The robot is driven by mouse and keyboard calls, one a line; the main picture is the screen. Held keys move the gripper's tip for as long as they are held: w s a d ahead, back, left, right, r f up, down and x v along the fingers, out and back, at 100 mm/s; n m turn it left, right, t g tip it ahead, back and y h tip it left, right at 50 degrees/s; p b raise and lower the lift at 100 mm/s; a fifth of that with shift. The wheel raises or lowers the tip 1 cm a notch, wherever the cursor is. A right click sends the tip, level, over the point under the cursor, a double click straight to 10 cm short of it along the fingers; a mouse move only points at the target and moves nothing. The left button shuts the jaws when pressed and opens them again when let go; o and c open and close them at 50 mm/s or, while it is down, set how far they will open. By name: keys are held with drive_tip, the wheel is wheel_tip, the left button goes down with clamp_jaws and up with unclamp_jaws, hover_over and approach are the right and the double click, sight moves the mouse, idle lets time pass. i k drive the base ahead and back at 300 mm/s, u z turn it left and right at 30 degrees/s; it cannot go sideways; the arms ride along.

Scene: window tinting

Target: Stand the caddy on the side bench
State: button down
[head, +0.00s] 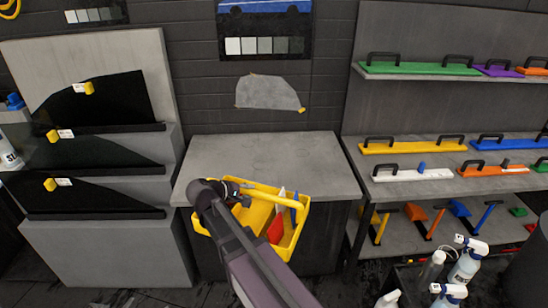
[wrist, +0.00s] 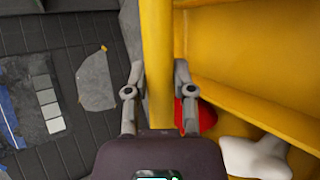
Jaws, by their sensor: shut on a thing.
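The yellow caddy (head: 288,246) hangs from my gripper (head: 228,186) at the front edge of the side bench (head: 262,158). My gripper is shut on the caddy's yellow handle bar, which also shows between the fingers in the wrist view (wrist: 157,60). The caddy holds a red tool (head: 276,230), a blue one and a white one. In the head view it overlaps the bench's front part; I cannot tell if it touches the bench. My arm hides part of the caddy.
The visible bench top is bare. Stepped panels with dark film sheets (head: 95,150) stand left. Shelves with colored handled tools (head: 412,146) stand right. Spray bottles (head: 466,262) stand at lower right. A grey film template (head: 268,93) is on the wall behind.

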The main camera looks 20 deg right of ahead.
sight(293, 167)
drive_tip(key=z, duration=0.55)
drive_tip(key=i, duration=0.95)
drive_tip(key=z, duration=0.45)
